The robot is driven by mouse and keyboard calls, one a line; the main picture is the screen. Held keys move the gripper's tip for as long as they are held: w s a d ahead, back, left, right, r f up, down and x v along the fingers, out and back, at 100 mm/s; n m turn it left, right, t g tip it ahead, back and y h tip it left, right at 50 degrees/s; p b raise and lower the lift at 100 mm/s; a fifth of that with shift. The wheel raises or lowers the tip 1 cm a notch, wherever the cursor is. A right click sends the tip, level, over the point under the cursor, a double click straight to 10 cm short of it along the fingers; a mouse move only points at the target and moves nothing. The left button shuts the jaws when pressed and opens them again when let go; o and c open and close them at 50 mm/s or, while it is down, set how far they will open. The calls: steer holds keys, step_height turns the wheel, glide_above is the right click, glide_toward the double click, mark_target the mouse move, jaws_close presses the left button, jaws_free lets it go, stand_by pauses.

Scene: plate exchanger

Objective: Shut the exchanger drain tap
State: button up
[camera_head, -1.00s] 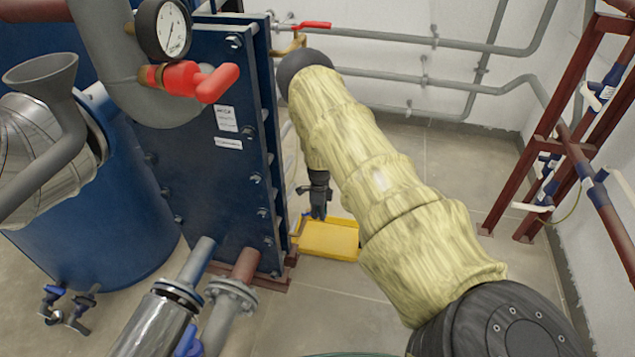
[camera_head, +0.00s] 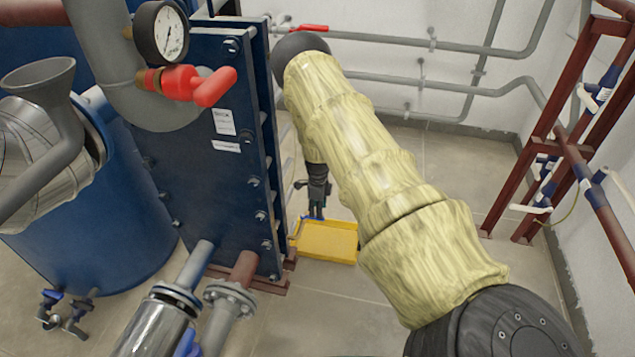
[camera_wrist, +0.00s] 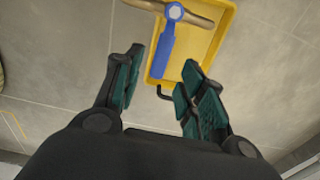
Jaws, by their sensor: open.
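The drain tap shows in the wrist view as a blue lever handle (camera_wrist: 167,45) with a pale hex nut at its top, on a short brownish pipe (camera_wrist: 190,14). It sits above a yellow tray (camera_wrist: 222,45). My gripper (camera_wrist: 165,75) is open and empty, with its green-padded fingers apart and the lower end of the lever ahead of the gap. I cannot tell whether the lever touches a finger. In the head view my gripper (camera_head: 317,212) points down beside the blue plate exchanger (camera_head: 200,190), over the yellow tray (camera_head: 328,243); the lever is barely visible there.
A pressure gauge (camera_head: 160,32) and a red-handled valve (camera_head: 195,82) are at the upper left. Flanged pipes (camera_head: 230,300) stand in front of the exchanger. A red-brown frame (camera_head: 550,140) with pipes is at the right. Open floor (camera_head: 430,190) lies between.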

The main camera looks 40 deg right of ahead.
step_height(320, 180, up, 8)
steer(key=shift+f, duration=0.15)
stand_by(0.7)
